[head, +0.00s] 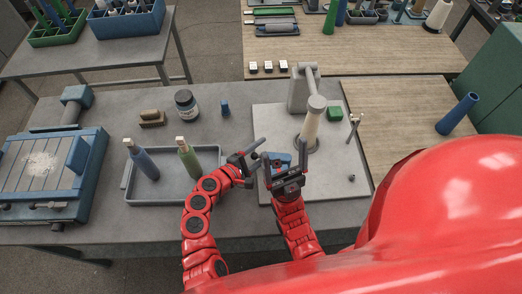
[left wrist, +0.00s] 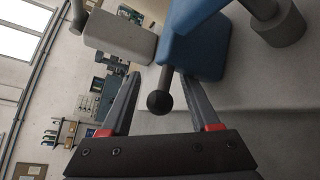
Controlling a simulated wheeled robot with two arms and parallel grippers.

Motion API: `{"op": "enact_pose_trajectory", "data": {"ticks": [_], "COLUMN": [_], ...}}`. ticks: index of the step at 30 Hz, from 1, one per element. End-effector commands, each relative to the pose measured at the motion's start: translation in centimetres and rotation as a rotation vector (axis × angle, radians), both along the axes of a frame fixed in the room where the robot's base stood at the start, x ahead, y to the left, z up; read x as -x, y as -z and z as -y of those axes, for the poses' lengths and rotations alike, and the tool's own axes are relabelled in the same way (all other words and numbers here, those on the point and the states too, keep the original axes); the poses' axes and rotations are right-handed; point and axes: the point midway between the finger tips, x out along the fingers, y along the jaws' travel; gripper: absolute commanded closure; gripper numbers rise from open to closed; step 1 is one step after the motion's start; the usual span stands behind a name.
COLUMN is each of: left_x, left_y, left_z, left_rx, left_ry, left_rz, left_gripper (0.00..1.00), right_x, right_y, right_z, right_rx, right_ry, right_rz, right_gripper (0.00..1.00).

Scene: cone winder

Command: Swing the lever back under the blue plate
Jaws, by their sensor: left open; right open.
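The lever shows in the left wrist view as a short dark rod with a black ball knob (left wrist: 159,103), sticking out from a blue block (left wrist: 195,48). My left gripper (left wrist: 158,92) is open, with one finger on each side of the knob and visible gaps to both. In the head view that gripper (head: 260,152) is at the left edge of the winder's grey base, beside the blue plate (head: 279,159); the lever is hard to make out there. My right gripper (head: 286,163) is open and empty in front of the blue plate, partly covering it.
A pale cone (head: 311,125) stands on the winder base behind the plate, by a grey post (head: 299,92).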

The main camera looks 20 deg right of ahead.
Motion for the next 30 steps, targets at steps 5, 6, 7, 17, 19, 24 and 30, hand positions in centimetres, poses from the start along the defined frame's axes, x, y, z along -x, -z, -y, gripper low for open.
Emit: {"op": "enact_pose_trajectory", "data": {"ticks": [5,6,7,17,19,24,30], "left_x": [0.00,0.00,0.00,0.01,0.02,0.03,0.03], "left_y": [0.00,0.00,0.00,0.00,0.01,0.02,0.03], "left_z": [-0.01,-0.01,-0.02,-0.04,-0.04,-0.04,-0.04], "left_rx": [0.000,0.000,0.000,0.000,0.000,-0.001,-0.001], "left_ry": [0.000,0.000,0.000,0.000,0.000,0.001,0.001], "left_rz": [0.000,0.000,0.000,0.000,0.000,0.000,0.000], "left_gripper": [0.38,0.40,0.45,1.00,1.00,1.00,1.00], "right_x": [0.00,0.00,0.00,0.00,0.00,0.00,0.00], "right_y": [-0.01,-0.01,-0.01,-0.01,-0.01,-0.01,-0.01], "right_z": [0.00,0.00,0.00,0.00,0.00,0.00,0.00], "right_rx": [0.000,0.000,0.000,0.000,0.000,0.000,0.000], "right_ry": [0.000,0.000,0.000,0.000,0.000,0.000,0.000], "right_rz": [0.000,0.000,0.000,0.000,0.000,0.000,0.000], "right_gripper": [0.14,0.14,0.14,0.14,0.14,0.14,0.14]}}
